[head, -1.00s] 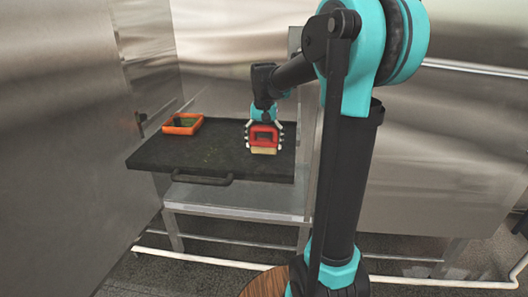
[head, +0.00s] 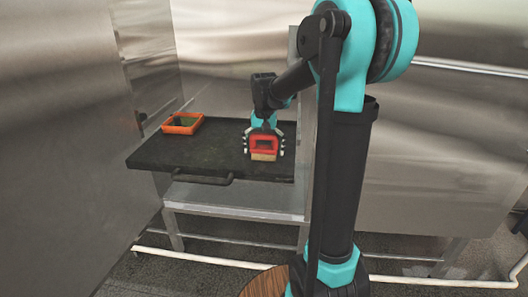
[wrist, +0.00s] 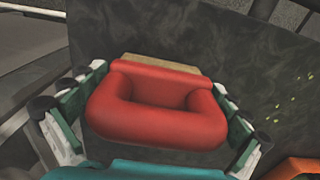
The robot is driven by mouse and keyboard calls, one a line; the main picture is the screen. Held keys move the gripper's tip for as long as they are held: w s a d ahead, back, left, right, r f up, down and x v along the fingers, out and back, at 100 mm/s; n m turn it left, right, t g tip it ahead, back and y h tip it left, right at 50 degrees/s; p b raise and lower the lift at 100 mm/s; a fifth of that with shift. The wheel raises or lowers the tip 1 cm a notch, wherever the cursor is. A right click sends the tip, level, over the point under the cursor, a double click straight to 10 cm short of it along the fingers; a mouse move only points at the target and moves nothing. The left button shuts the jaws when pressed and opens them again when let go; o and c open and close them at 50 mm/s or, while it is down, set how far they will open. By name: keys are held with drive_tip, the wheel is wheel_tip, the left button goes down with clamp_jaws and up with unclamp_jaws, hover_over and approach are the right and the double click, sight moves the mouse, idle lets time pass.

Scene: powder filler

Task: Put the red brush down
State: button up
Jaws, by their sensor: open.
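The red brush (head: 265,141) has a red loop handle and a tan bristle block (head: 263,157). It appears to rest bristles down on the right part of the black tray (head: 215,163). My gripper (head: 264,147) is open around the brush, one set of fingers on each side. In the wrist view the red handle (wrist: 155,130) sits between the spread fingers, with the tan block (wrist: 160,65) partly showing beyond it. The fingers are very close to the handle's sides; I cannot tell whether they still touch it. The underside of the brush is hidden.
An orange open container (head: 183,123) stands at the tray's back left, and its corner shows in the wrist view (wrist: 293,169). The tray's left and middle are clear. A black handle (head: 202,180) is on its front edge. Metal walls stand close to the left and behind.

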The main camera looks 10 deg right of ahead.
wheel_tip(320, 180, up, 12)
drive_tip(key=shift+r, duration=0.15)
idle(0.5)
